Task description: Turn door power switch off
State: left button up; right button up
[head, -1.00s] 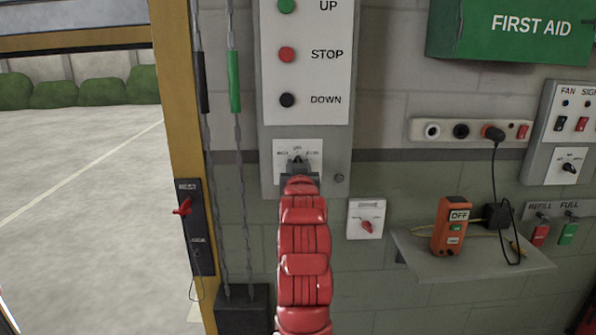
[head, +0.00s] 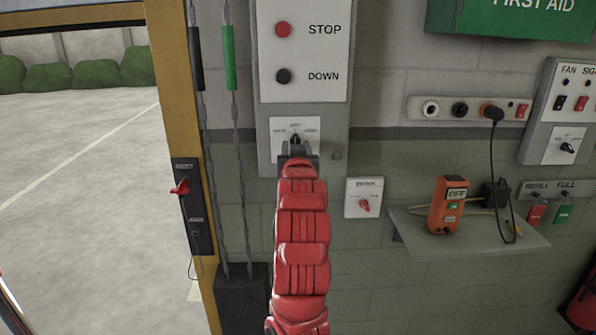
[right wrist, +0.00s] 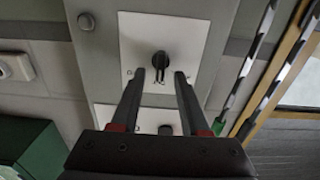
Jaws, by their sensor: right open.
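A black rotary knob (head: 295,140) sits on a white plate (head: 279,126) at the bottom of the grey door control panel. Its plate's small lettering is too blurred to read. In the right wrist view, the knob (right wrist: 161,61) appears just beyond and between the fingertips, its narrow part toward the lettered marks. My right gripper (head: 296,153) is open in front of this plate; its two fingers (right wrist: 160,78) are apart, and I cannot tell whether they touch the knob. A second white plate (head: 353,185) with a red knob (head: 365,205) is to the right, its label unclear. My left gripper is out of view.
STOP (head: 283,30) and DOWN (head: 283,76) buttons are above the knob. Hanging chains (head: 236,150) and a yellow door frame (head: 165,100) stand to the left. A shelf (head: 480,243) with an orange remote (head: 447,207) juts out at right.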

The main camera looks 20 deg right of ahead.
jog(key=b+v, duration=0.7)
jog(key=v, duration=0.7)
jog(key=shift+s+b, duration=0.3)
jog(key=shift+s, duration=0.05)
jog(key=shift+a, duration=0.1)
